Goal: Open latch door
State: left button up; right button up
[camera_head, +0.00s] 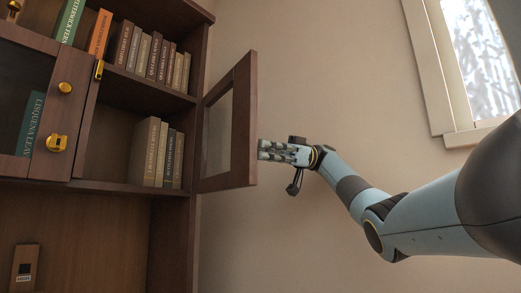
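The wooden cabinet's right door (244,130), with a glass pane, stands swung wide open to the right, away from the shelves. The left door (48,168) is closed over its side and carries a round brass knob (65,88) and a brass latch (57,143). My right gripper (262,149) is at the free edge of the open door, on its right side. Its fingers point left and their tips are at or partly behind the door edge; contact and finger gap are unclear. My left gripper is not in view.
Several books stand on the upper shelf (150,85) and more on the shelf below. A small brown box-like object (25,268) is at the lower left. A window (480,60) is at the upper right. The wall area below my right arm is clear.

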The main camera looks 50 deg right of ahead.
notch_tip(320, 180, up, 10)
dwell(0.7)
jog(key=shift+f, duration=0.1)
dwell(0.5)
